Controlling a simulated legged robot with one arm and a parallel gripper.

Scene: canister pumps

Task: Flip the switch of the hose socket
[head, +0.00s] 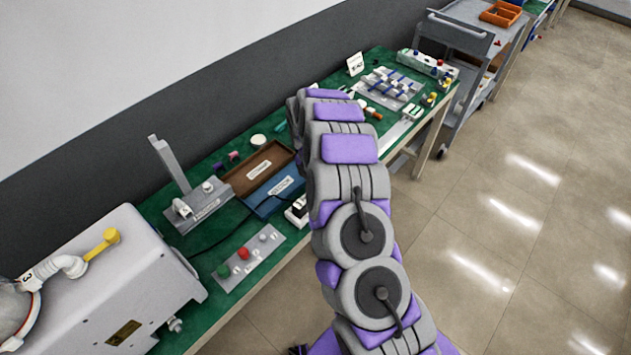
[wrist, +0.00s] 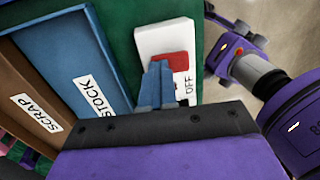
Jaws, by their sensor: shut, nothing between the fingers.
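A white switch box (wrist: 164,38) sits on the green bench top in the wrist view, with a red rocker switch (wrist: 177,61) and the word OFF beside it. My gripper (wrist: 157,76) is shut and empty. Its blue-grey fingertips overlap the lower left part of the red rocker; I cannot tell whether they touch it. In the head view a white box (head: 296,216) with a black part on it is partly hidden by my arm at the bench's front edge. My gripper is hidden there.
A blue STOCK tray (wrist: 58,55) and a brown SCRAP tray (wrist: 20,88) lie left of the switch box. A panel with red and green buttons (head: 243,257) and a grey machine (head: 120,275) stand nearer. Open floor (head: 500,220) lies right of the bench.

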